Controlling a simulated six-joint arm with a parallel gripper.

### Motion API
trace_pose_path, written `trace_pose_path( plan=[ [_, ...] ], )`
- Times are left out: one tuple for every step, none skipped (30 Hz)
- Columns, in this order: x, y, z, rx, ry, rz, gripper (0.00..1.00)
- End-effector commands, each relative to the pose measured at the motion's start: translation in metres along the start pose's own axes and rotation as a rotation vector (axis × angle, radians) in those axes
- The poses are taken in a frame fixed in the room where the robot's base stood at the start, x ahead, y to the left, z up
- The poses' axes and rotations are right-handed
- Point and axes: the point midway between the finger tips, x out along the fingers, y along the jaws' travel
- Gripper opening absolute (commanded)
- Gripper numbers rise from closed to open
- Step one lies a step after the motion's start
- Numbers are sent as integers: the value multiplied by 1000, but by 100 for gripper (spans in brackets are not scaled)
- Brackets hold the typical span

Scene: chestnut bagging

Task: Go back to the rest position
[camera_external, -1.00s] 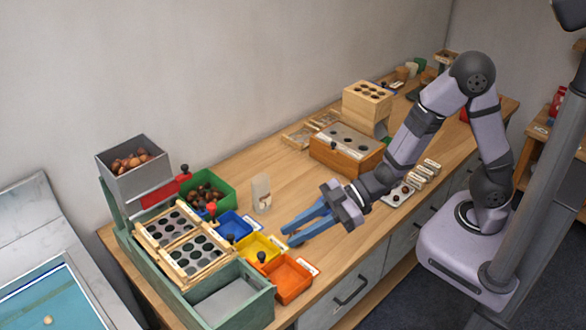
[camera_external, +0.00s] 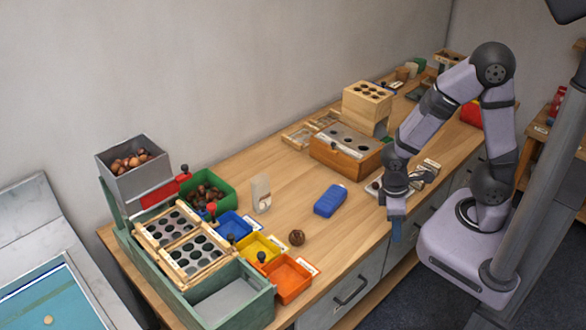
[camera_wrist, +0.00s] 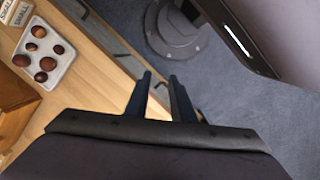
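My gripper (camera_external: 396,232) hangs fingers-down at the front edge of the bench, in front of the small white tray. In the wrist view my two dark blue fingers (camera_wrist: 160,78) stand apart with nothing between them, over grey floor and the bench edge. A single brown chestnut (camera_external: 297,237) lies on the bench beside the yellow bin. A blue block-like object (camera_external: 330,200) lies on the bench farther back, clear of my gripper.
Blue (camera_external: 234,226), yellow (camera_external: 259,249) and orange (camera_external: 288,279) bins stand at the front left, near a green bin (camera_external: 223,190) of chestnuts. A wooden box (camera_external: 345,153) stands behind. A white tray (camera_wrist: 66,62) holds several chestnuts. The bench middle is mostly clear.

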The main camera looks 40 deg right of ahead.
Motion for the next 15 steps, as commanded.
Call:
trace_pose_path(
  plan=[
    [-16, 5, 13, 86, -25, -31, 22],
    [-23, 7, 18, 137, -33, -52, 22],
    [-32, 11, 21, 196, -25, -73, 22],
    [-38, 16, 20, 237, -9, -84, 22],
    [-43, 21, 19, 275, 10, -93, 22],
    [-51, 29, 18, 320, 35, -100, 22],
    [-56, 35, 18, 351, 51, -103, 22],
    [-61, 42, 18, 381, 66, -103, 22],
    [-68, 51, 20, 418, 86, -103, 22],
    [-72, 57, 20, 446, 99, -103, 22],
    [-76, 64, 22, 473, 113, -102, 22],
    [-81, 71, 24, 506, 126, -101, 22],
    [-84, 76, 25, 529, 136, -101, 22],
    [-87, 81, 27, 549, 143, -100, 22],
    [-89, 86, 29, 572, 149, -100, 22]
  ],
)
